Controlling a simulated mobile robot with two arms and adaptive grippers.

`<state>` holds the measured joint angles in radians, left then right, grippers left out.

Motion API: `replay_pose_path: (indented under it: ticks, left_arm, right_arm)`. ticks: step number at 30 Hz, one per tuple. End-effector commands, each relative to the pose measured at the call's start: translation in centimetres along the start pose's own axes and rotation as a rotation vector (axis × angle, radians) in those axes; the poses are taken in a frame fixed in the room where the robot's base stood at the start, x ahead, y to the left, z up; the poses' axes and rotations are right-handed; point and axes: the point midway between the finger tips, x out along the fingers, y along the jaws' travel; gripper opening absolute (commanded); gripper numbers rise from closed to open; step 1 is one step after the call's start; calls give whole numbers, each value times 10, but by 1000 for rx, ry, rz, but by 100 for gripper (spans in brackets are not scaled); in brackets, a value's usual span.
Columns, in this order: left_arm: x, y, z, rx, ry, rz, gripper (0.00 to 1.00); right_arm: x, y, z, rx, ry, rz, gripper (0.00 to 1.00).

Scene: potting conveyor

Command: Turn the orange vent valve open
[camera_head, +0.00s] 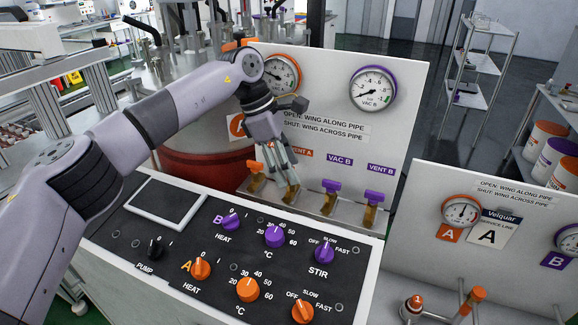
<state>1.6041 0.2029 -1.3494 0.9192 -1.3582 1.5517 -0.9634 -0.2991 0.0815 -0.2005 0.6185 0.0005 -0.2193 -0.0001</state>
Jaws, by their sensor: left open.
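A row of small wing valves on brass stems stands along the foot of the white gauge panel (405,120). The orange valve under the "VENT A" label (299,153) is mostly hidden behind my left gripper, so I cannot tell how its wing lies. My left gripper (283,172) is open and points down at that valve; contact cannot be told. Another orange valve (256,166) is just left of the fingers. The purple "VAC B" valve (331,186) and "VENT B" valve (374,196) are to the right. My right gripper is out of view.
A sign (325,124) reads open along the pipe, shut across it. Two round gauges sit above. A black control panel (190,255) with orange and purple knobs lies in front. A second gauge panel (520,235) stands at right.

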Motion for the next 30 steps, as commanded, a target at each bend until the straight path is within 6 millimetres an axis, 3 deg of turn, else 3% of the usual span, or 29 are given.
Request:
replay_pose_path:
  ticks: [15,21,30]
  left_arm:
    - [-99,1,0,-1,-1,4,54]
    - [-112,0,0,1,-1,2,54]
    - [-113,0,0,0,-1,2,52]
  right_arm:
    - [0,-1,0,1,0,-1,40]
    - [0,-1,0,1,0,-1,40]
    - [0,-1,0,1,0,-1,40]
